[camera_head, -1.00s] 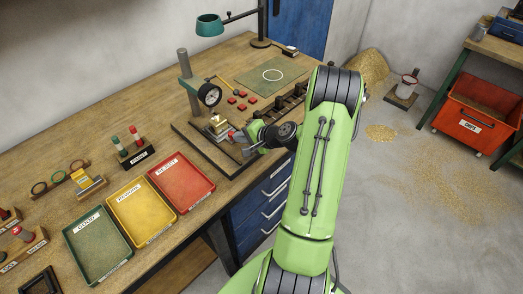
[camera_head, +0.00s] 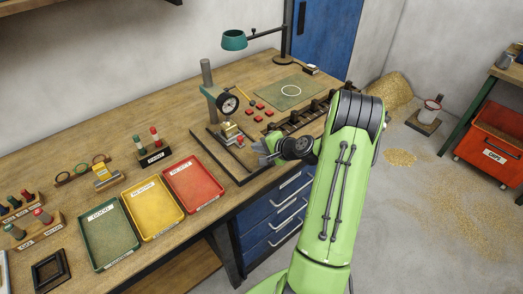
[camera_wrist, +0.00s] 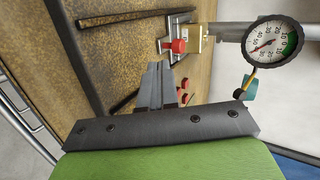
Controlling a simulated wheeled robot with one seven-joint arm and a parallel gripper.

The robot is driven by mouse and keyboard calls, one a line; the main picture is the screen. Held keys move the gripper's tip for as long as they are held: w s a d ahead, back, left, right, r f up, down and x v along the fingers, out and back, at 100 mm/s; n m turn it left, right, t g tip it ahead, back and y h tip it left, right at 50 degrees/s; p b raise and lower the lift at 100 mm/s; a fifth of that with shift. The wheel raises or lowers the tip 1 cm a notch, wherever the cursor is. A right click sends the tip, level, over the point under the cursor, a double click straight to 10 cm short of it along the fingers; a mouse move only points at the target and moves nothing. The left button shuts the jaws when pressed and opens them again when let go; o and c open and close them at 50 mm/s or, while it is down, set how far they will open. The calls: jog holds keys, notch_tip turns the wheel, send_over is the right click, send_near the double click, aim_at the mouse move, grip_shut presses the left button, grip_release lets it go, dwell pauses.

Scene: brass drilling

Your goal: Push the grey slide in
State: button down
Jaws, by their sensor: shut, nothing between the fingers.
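The grey slide (camera_wrist: 176,28) sits at the small fixture under the dial gauge, with a red knob (camera_wrist: 178,46) on its near end. A brass block (camera_wrist: 195,38) is right beside the knob in the wrist view. In the head view the brass block (camera_head: 230,131) and fixture show small, below the gauge (camera_head: 228,103). My gripper (camera_wrist: 156,72) is shut and empty, its fingertips apart from the red knob. In the head view my gripper (camera_head: 262,152) is to the right of the fixture, above the bench's front part. How far in the slide stands is hard to tell.
Red (camera_head: 194,184), yellow (camera_head: 151,206) and green (camera_head: 109,234) trays stand left along the bench front. The gauge post (camera_head: 207,80) rises behind the fixture. Red pieces (camera_head: 260,106) and a dark rack (camera_head: 302,118) lie to the right.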

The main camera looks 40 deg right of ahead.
jog(key=v, duration=0.9)
jog(key=shift+d+r, duration=0.1)
jog(key=s+a+r+n+g, duration=0.1)
jog(key=a+r+n+g, duration=0.3)
jog(key=a, duration=0.5)
jog(key=s+a+r+n+g, duration=0.1)
jog(key=s+a+r+n, duration=0.1)
jog(key=a+r+n, duration=0.6)
jog(key=s+a+r+n+g+h, duration=0.1)
jog(key=s+a, duration=0.7)
jog(key=s, duration=0.8)
jog(key=r+n+h, duration=0.1)
jog(key=n, duration=0.1)
jog(key=shift+n, duration=0.4)
